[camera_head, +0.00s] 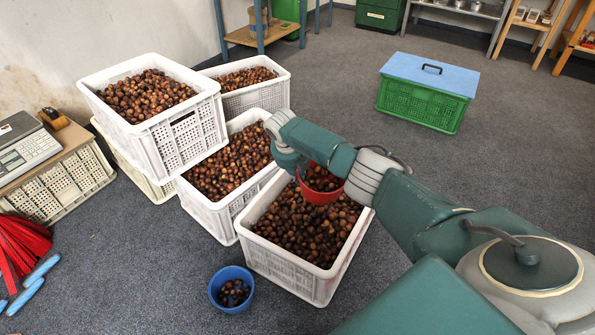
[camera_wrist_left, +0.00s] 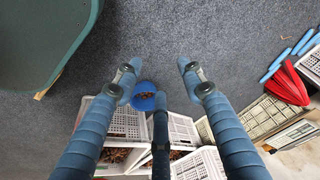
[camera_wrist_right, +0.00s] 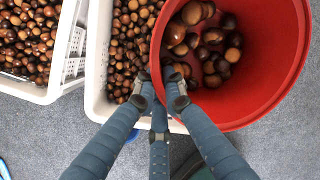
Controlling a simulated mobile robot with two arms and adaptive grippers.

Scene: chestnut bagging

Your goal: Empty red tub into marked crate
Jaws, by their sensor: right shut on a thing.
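The red tub (camera_head: 322,197) holds chestnuts and hangs above the front white crate (camera_head: 282,278), which is full of chestnuts. My right gripper (camera_wrist_right: 160,85) is shut on the tub's rim in the right wrist view, where chestnuts lie inside against the red wall (camera_wrist_right: 270,95). The tub looks roughly upright; any tilt is hard to judge. More white crates with chestnuts stand behind, one of them stacked high at the left (camera_head: 180,140). I cannot make out a mark on any crate. My left gripper (camera_wrist_left: 159,72) is open and empty in the left wrist view; it is outside the head view.
A blue bowl (camera_head: 231,289) with a few chestnuts stands on the floor by the front crate. A scale (camera_head: 27,150) and red-and-blue items (camera_head: 20,250) are at the left. A green crate with a blue lid (camera_head: 425,92) stands at the back right. The floor between is clear.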

